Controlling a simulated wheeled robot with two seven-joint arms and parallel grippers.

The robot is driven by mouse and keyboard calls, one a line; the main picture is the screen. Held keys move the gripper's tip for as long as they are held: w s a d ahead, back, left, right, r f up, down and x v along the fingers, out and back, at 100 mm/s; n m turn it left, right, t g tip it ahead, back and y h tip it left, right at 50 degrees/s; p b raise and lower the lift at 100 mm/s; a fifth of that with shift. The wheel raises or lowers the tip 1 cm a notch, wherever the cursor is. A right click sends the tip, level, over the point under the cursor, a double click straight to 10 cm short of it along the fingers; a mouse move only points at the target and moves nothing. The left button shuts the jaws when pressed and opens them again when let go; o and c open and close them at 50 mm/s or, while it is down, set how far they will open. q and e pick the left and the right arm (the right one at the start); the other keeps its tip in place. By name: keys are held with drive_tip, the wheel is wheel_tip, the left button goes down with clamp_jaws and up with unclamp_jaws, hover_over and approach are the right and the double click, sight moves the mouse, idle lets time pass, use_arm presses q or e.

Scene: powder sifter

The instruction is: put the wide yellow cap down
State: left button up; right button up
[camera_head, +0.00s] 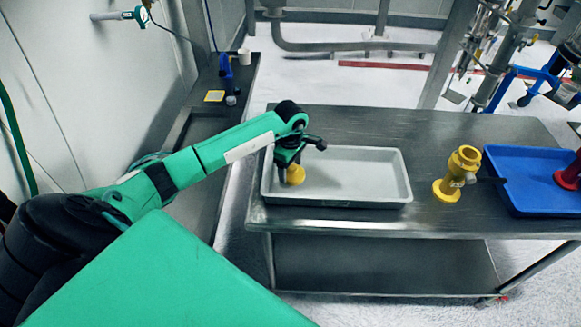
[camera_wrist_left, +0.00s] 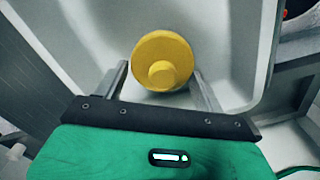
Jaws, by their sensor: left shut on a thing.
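The wide yellow cap (camera_head: 296,174) is at the left end of the grey tray (camera_head: 385,199), below my left gripper (camera_head: 288,164). In the left wrist view the cap (camera_wrist_left: 162,60) appears as a round yellow disc with a smaller round knob facing the camera. The two fingers of my left gripper (camera_wrist_left: 160,85) stand on either side of it, shut on it. The tray's inside (camera_wrist_left: 228,45) shows behind the cap. I cannot tell whether the cap touches the tray floor. My right gripper is not in view.
A yellow sifter body (camera_head: 460,172) stands on the metal table (camera_head: 430,135) right of the grey tray. A blue tray (camera_head: 530,165) holding a red part (camera_head: 569,175) is at the right end. The right part of the grey tray is empty.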

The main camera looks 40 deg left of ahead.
sight(291, 166)
use_arm(q)
drive_tip(key=shift+f, duration=0.85)
drive_tip(key=o, duration=1)
drive_tip(key=shift+r, duration=0.1)
drive_tip(key=shift+r, duration=0.2)
wheel_tip(291, 166, up, 10)
drive_tip(key=b, duration=0.4)
drive_tip(key=shift+r, duration=0.9)
